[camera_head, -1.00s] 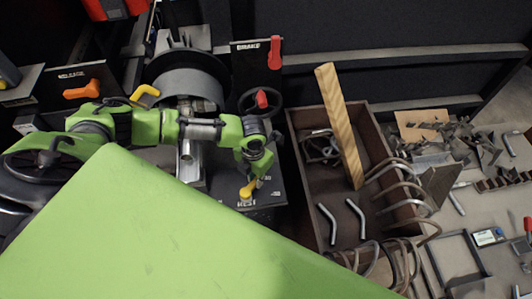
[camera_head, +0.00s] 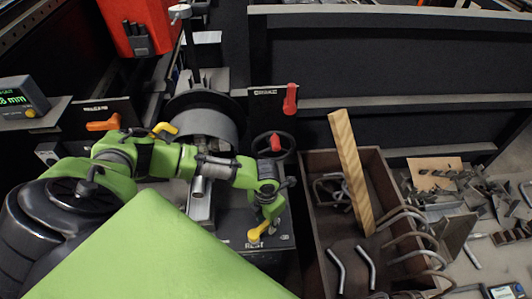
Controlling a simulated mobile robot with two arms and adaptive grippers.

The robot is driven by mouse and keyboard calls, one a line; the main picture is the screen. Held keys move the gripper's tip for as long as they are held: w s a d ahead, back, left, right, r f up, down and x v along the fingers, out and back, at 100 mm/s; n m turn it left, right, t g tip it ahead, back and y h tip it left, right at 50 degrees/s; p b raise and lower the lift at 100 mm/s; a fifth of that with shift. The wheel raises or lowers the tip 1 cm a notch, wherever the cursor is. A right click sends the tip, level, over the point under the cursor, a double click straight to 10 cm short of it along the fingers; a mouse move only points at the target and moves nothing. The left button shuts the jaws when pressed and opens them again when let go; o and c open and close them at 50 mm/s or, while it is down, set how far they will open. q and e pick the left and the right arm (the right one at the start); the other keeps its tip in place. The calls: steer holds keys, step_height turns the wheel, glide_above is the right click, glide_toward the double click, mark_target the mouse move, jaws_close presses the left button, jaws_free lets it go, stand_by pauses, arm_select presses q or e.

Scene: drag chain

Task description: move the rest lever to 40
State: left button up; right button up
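The rest lever (camera_head: 261,230) is a small yellow handle on a dark box whose label reads REST (camera_head: 254,245). My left gripper (camera_head: 270,214) reaches in from the left and points down at the lever from above. Its fingertips are at the lever's upper end and hide part of it. The fingers are too small and overlapped to show whether they are closed on it. No scale for the lever can be read. My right gripper is not in view.
A red brake lever (camera_head: 290,99) and a handwheel (camera_head: 274,146) stand behind the lever. An orange lever (camera_head: 103,123) and a display (camera_head: 20,98) reading in mm are at left. A brown bin (camera_head: 330,222) with a wooden plank (camera_head: 350,170) stands close on the right.

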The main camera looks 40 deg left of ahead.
mark_target(266, 223)
arm_select(q)
steer(key=shift+s, duration=0.1)
steer(key=shift+r, duration=0.25)
step_height(266, 223, up, 12)
steer(key=shift+f, duration=0.25)
stand_by(0.5)
